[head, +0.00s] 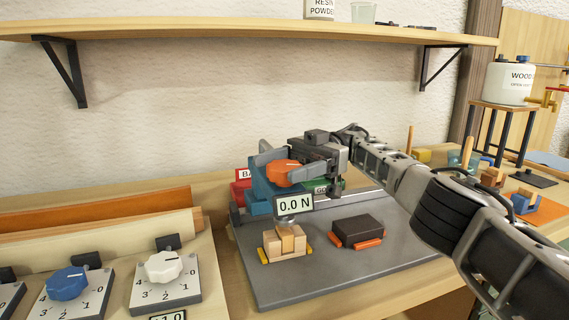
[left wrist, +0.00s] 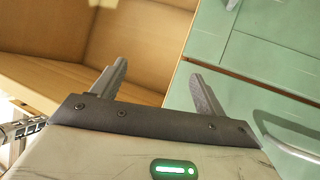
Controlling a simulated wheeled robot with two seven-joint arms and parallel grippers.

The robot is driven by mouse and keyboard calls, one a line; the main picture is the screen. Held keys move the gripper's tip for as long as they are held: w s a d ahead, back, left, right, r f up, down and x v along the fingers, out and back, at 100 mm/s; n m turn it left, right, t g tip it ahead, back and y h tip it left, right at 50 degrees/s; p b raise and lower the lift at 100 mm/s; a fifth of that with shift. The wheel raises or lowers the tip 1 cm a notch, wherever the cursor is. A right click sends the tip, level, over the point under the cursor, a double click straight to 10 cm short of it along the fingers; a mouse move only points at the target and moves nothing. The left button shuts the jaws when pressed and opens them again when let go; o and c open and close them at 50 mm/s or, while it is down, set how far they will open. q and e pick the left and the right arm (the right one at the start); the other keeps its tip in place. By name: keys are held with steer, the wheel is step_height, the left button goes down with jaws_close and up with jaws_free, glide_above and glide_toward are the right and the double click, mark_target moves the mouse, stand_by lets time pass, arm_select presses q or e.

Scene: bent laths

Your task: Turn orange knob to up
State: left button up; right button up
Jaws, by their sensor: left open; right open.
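The orange knob (head: 283,173) sits on a blue block-shaped device on the grey board. A dark line shows on its face. My right gripper (head: 283,163) comes in from the right, with its open fingers at the knob, one at its left side and the other toward its right. I cannot tell whether the fingers touch the knob. A display reading "0.0 N" (head: 293,204) stands just in front of the device. My left gripper (left wrist: 158,85) shows only in the left wrist view, open and empty, in front of wooden panels and green drawers.
The grey board (head: 270,285) also holds a wooden block piece (head: 286,243) and a dark block with orange strips (head: 357,231). A blue knob (head: 67,284) and a white knob (head: 163,266) sit on dial plates at left. A shelf (head: 240,30) runs above.

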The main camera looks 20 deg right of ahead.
mark_target(285, 168)
step_height(285, 168, up, 3)
steer(key=shift+f+p, duration=0.2)
steer(key=shift+p, duration=0.1)
steer(key=shift+s+r, duration=0.1)
steer(key=shift+r, duration=0.25)
steer(key=shift+s+a+r, duration=0.15)
steer(key=shift+s+r, duration=0.35)
steer(key=shift+r, duration=0.05)
steer(key=s+a+r+b, duration=0.1)
steer(key=s+a+r, duration=0.2)
steer(key=s+r, duration=0.5)
steer(key=s, duration=0.4)
steer(key=shift+s+a+r, duration=0.15)
steer(key=shift+a+r, duration=0.15)
